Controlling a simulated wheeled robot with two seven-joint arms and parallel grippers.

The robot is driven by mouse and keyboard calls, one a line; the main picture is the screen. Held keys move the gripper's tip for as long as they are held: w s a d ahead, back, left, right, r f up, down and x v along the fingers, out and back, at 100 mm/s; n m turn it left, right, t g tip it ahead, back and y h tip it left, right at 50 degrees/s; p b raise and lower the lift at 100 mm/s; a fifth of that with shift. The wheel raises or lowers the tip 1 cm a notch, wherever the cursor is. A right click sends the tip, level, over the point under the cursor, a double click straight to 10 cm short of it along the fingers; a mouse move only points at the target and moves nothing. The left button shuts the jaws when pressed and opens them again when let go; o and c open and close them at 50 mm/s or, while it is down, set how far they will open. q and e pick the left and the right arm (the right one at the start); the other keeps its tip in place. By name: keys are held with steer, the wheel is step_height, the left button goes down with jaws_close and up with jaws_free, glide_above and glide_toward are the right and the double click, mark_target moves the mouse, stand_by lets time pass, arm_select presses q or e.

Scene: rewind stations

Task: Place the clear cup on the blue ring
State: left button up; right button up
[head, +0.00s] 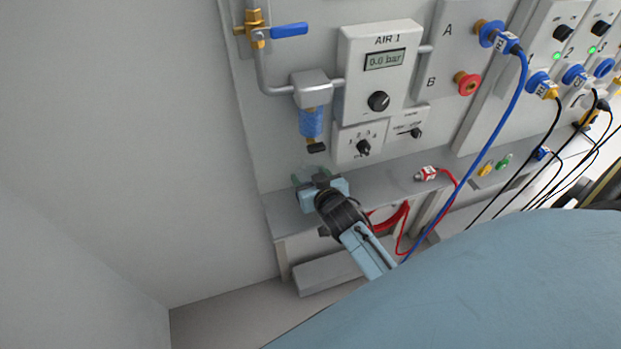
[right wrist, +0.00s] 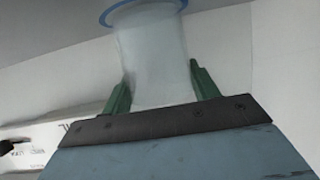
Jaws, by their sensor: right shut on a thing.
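The clear cup (right wrist: 152,60) is a whitish see-through cylinder in the right wrist view. It stands between the two green fingers of my right gripper (right wrist: 160,85), which is shut on it. The far end of the cup overlaps the blue ring (right wrist: 105,15), whose edge shows on both sides of it. I cannot tell whether cup and ring touch. In the head view my right gripper (head: 311,175) is over the left end of the grey shelf, where the cup is too faint to make out and the ring is hidden. My left gripper is not in view.
A blue filter bowl (head: 312,122) with a black tip hangs from the panel just above the gripper. The grey shelf (head: 390,182) holds a red-and-white plug (head: 428,173) with a red cable to the right. A blue hose (head: 480,140) hangs farther right.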

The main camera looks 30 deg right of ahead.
steer(key=shift+f, duration=0.15)
steer(key=o, duration=1)
steer(key=shift+c, duration=0.2)
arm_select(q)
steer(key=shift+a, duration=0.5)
